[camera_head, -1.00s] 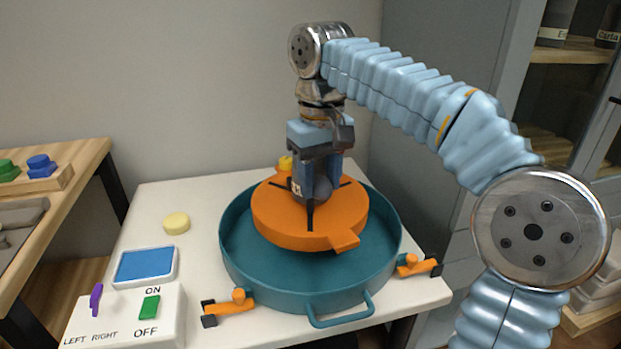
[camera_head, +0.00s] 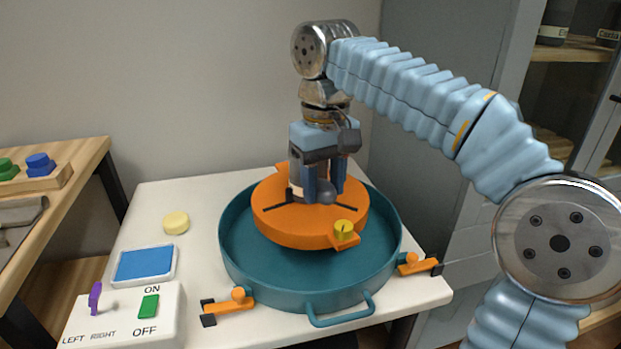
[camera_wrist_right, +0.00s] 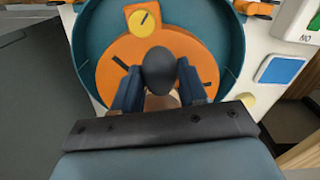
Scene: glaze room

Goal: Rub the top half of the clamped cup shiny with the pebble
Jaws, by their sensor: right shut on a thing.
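My right gripper (camera_head: 322,192) points down over the orange wheel head (camera_head: 285,232) and is shut on the dark grey pebble (camera_head: 327,197). In the right wrist view the pebble (camera_wrist_right: 159,70) sits between the two blue fingers. The brownish cup (camera_head: 295,180) stands near the middle of the wheel head, mostly hidden behind the gripper. A bit of it shows below the pebble in the wrist view (camera_wrist_right: 162,101). Black clamp arms lie on the wheel head around the cup. I cannot tell whether the pebble touches the cup. My left gripper is not in view.
A teal basin (camera_head: 233,260) surrounds the wheel head, with orange clamps (camera_head: 236,300) at the table edge. A yellow round sponge (camera_head: 176,223), a blue pad (camera_head: 146,264) and a switch box (camera_head: 170,325) with green switch and purple lever stand left. A grey cabinet stands right.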

